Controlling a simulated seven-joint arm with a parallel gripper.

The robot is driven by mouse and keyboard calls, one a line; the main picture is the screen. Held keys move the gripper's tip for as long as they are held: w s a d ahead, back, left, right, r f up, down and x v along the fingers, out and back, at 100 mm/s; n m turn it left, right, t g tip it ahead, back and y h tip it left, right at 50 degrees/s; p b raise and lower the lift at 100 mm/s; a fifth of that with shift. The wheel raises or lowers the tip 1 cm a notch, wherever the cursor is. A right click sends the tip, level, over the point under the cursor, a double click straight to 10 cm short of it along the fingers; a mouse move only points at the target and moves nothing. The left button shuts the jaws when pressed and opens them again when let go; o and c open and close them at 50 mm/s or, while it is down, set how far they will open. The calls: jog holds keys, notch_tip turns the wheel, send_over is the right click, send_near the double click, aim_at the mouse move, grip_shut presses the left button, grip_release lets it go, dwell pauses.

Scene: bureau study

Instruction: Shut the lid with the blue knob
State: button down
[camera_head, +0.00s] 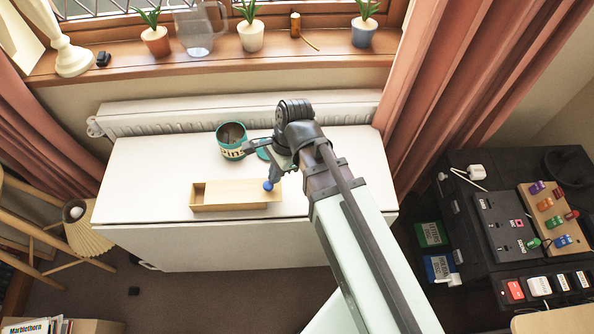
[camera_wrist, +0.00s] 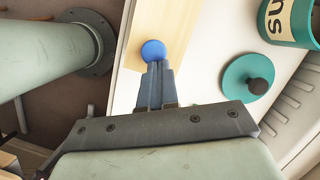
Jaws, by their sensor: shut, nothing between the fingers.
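A long, pale wooden box (camera_head: 193,200) lies on the white desktop. Its flat sliding lid (camera_head: 232,191) bears a blue knob (camera_head: 268,185) near its right end. A gap is open at the box's left end, showing the inside. My gripper (camera_head: 274,175) is shut and empty, with its tips right at the blue knob. In the wrist view the knob (camera_wrist: 153,50) sits just beyond the closed fingertips (camera_wrist: 155,68). I cannot tell whether they touch. The wrist view shows only part of the lid (camera_wrist: 170,20).
A teal canister (camera_head: 231,146) stands behind the box. Its loose teal lid with a dark knob (camera_wrist: 248,78) lies beside it. A radiator (camera_head: 180,115) runs behind the desk (camera_head: 150,180). The desktop left of the box is clear.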

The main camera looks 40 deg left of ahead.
aim_at(256, 187)
jog(key=shift+s+a, duration=1.55)
jog(key=shift+a, duration=0.05)
jog(key=shift+w, duration=0.1)
jog(key=w, duration=0.2)
jog(key=w+d, duration=0.1)
jog(key=shift+w+d+r, duration=0.1)
jog(key=shift+w+r, duration=0.3)
jog(key=v, duration=1)
jog(key=shift+s, duration=0.15)
